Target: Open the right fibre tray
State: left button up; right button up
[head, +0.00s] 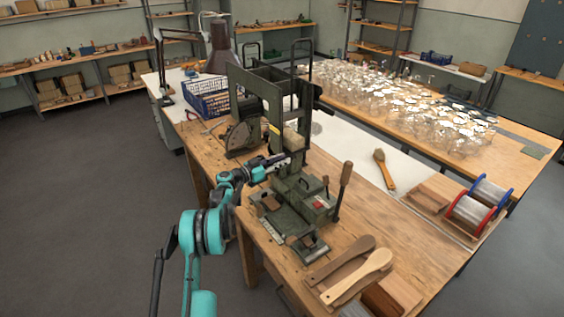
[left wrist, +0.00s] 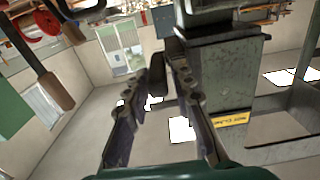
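A dark green tufting machine (head: 252,90) stands on the wooden bench, with a pale block of what may be fibre (head: 294,141) in its middle. I cannot single out the right fibre tray with certainty. My left gripper (head: 286,160) is beside the machine's left front, above its lower base. In the left wrist view its two fingers (left wrist: 165,68) are apart, with no object clearly held between them. A green metal part (left wrist: 220,70) with a yellow label (left wrist: 232,119) is close on the right of the fingers; I cannot tell whether they touch. My right gripper is out of view.
A wooden-handled lever (head: 344,175) rises at the machine's right. Wooden brush backs (head: 358,278) lie at the bench's front. A brush (head: 384,170), wire spools (head: 470,214) and a blue crate (head: 208,100) are around. Glass jars (head: 385,95) crowd the far table.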

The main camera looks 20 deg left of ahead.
pick_arm(q)
jog(key=shift+w+d, duration=0.15)
grip_shut()
jog(key=shift+d, duration=0.2)
jog(key=s+d+b, duration=0.1)
jog(key=s+d, duration=0.6)
jog(key=d, duration=0.5)
jog(key=shift+b, duration=0.35)
jog(key=shift+s, duration=0.15)
grip_release()
jog(key=shift+d, duration=0.1)
